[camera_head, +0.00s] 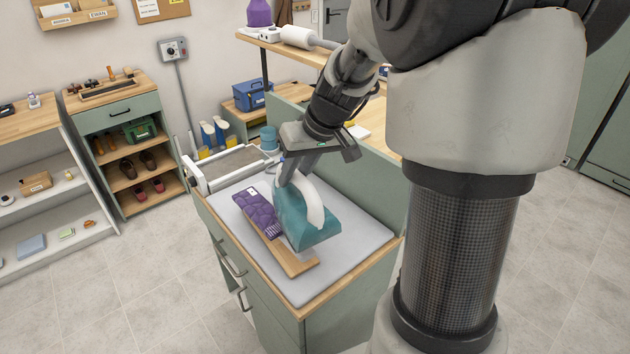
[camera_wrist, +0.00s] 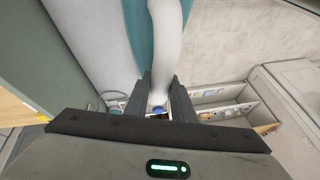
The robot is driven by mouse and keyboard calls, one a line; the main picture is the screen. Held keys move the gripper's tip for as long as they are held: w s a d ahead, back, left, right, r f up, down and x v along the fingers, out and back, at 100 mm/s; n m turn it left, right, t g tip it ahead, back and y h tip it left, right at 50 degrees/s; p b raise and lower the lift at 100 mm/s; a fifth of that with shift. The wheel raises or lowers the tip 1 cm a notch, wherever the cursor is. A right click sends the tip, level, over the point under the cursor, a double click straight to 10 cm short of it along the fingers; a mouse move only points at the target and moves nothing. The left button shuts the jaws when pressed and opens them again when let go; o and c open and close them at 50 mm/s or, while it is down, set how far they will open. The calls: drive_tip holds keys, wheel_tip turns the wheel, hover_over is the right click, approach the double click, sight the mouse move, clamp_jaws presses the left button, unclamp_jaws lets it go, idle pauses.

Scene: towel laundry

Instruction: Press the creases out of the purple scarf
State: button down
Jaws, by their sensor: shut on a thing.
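The purple scarf (camera_head: 257,210) lies folded on a wooden board (camera_head: 291,257), with a small white tag near its far end and fringe at its near end. My gripper (camera_head: 290,178) is shut on the iron's handle. In the wrist view, the two dark fingers of my gripper (camera_wrist: 160,98) pinch the white handle (camera_wrist: 166,45), with the teal body (camera_wrist: 138,35) behind it.
The board lies on a grey pad (camera_head: 345,222) atop a green cabinet. A low green panel (camera_head: 375,165) borders the right side. Bare pad lies right of the iron. Shelves (camera_head: 125,150) stand at the left.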

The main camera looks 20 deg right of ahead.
drive_tip(key=w+a+r+n, duration=0.2)
drive_tip(key=a+r, duration=0.1)
drive_tip(key=a, duration=0.1)
drive_tip(key=shift+y, duration=0.4)
drive_tip(key=shift+s+f+b, duration=0.15)
drive_tip(key=shift+f+b, duration=0.55)
drive_tip(key=shift+f, duration=1.95)
drive_tip(key=shift+a+m, duration=0.1)
drive_tip(key=shift+m, duration=0.2)
